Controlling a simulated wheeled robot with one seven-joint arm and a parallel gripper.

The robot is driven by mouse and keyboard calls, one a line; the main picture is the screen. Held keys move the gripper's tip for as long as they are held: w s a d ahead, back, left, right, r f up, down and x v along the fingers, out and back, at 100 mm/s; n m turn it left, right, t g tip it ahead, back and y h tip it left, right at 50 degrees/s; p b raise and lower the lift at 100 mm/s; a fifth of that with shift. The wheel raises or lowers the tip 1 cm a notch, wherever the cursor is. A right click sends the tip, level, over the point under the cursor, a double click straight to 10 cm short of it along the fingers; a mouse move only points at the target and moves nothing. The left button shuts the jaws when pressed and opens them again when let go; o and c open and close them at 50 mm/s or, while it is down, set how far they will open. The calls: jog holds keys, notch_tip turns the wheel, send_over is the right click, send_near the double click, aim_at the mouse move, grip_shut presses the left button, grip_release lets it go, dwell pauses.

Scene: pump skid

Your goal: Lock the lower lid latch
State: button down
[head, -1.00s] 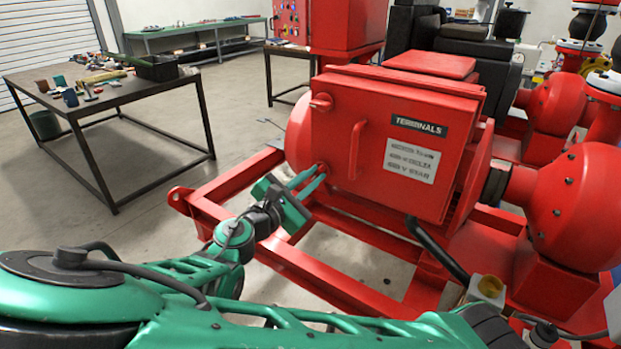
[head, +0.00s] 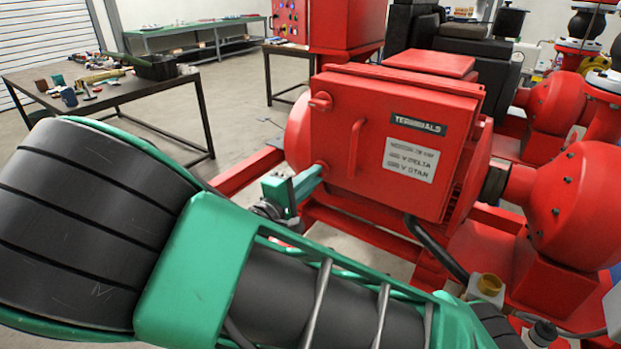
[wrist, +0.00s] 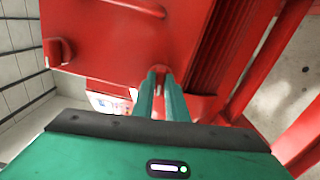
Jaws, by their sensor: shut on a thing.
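The red terminal box (head: 385,150) has a lid labelled TERMINALS, with a bar handle (head: 355,150) on it. The upper lid latch (head: 320,101) is a red knob at the lid's left edge; it also shows in the wrist view (wrist: 58,51). The lower lid latch (head: 321,166) is at the lid's lower left corner, largely hidden by my fingers. My gripper (head: 320,171) is shut on this lower latch, its green fingers reaching in from the lower left. In the wrist view the latch (wrist: 160,69) shows red between and above the fingertips. Its exact turn angle is hard to tell.
My own arm fills the lower left foreground. A dark table (head: 120,95) with tools stands at the left. Red skid rails (head: 360,230) run below the box, and a red pump housing (head: 575,205) stands at the right.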

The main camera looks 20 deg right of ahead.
jog(key=shift+f+m, duration=0.1)
jog(key=shift+m, duration=0.8)
jog(key=c, duration=1.8)
grip_release()
jog(key=shift+o, duration=0.2)
jog(key=v, duration=1)
jog(key=shift+s+a, duration=0.15)
jog(key=shift+a, duration=0.2)
